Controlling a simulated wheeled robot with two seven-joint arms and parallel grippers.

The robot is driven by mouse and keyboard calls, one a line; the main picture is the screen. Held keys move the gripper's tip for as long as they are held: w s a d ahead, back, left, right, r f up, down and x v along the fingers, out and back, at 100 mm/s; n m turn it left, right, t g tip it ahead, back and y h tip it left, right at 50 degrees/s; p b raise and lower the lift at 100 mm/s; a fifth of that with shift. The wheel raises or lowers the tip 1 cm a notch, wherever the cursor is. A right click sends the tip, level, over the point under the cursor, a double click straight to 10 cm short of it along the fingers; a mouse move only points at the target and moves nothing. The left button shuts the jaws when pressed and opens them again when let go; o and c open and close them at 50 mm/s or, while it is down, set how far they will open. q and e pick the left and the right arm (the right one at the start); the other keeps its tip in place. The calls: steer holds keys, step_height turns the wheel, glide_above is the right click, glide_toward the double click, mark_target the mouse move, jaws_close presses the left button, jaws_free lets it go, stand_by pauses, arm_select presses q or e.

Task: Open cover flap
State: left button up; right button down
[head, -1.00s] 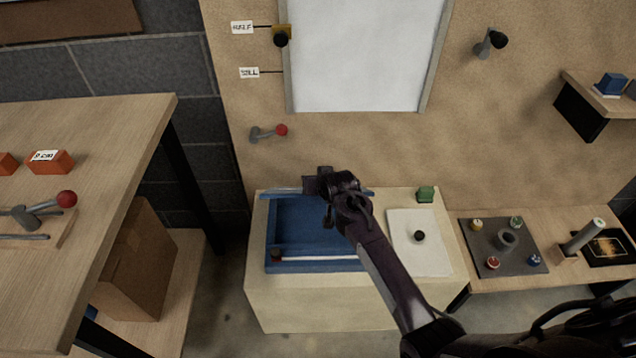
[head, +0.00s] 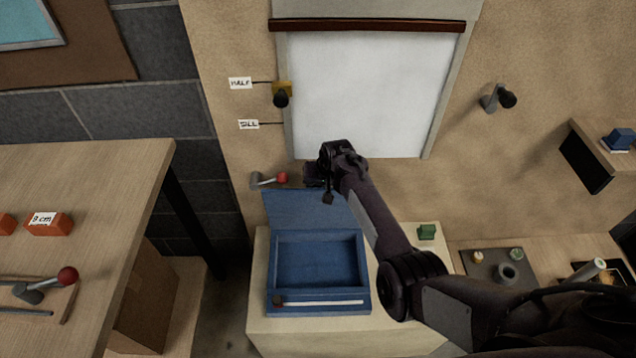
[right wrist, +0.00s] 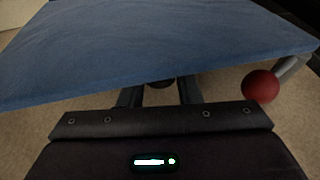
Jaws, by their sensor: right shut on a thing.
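The blue cover flap (head: 305,210) stands raised along the back edge of a blue box (head: 365,290), its inner face turned to the head camera. The box interior shows open, with a thin white rod with a dark end lying along its front ledge. My right gripper (head: 318,185) is at the flap's upper right edge. In the right wrist view the flap (right wrist: 160,45) fills the upper part. The gripper's fingers (right wrist: 160,92) reach under it and are shut on a dark rounded part, probably its knob, mostly hidden. My left gripper is not in view.
A lever with a red ball (head: 281,178) is on the wall just behind the flap; its ball also shows close to the right finger in the right wrist view (right wrist: 260,86). A green block (head: 427,232) stands right of the box.

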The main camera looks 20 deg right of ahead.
steer(key=shift+w+d+r, duration=0.1)
steer(key=shift+w+d, duration=0.1)
steer(key=shift+w, duration=0.4)
steer(key=c, duration=1.1)
jaws_free()
steer(key=shift+o, duration=0.2)
steer(key=a+p+v, duration=0.1)
steer(key=v, duration=0.6)
steer(key=shift+s+d+r, duration=0.2)
steer(key=shift+d+r, duration=0.05)
steer(key=shift+d, duration=0.2)
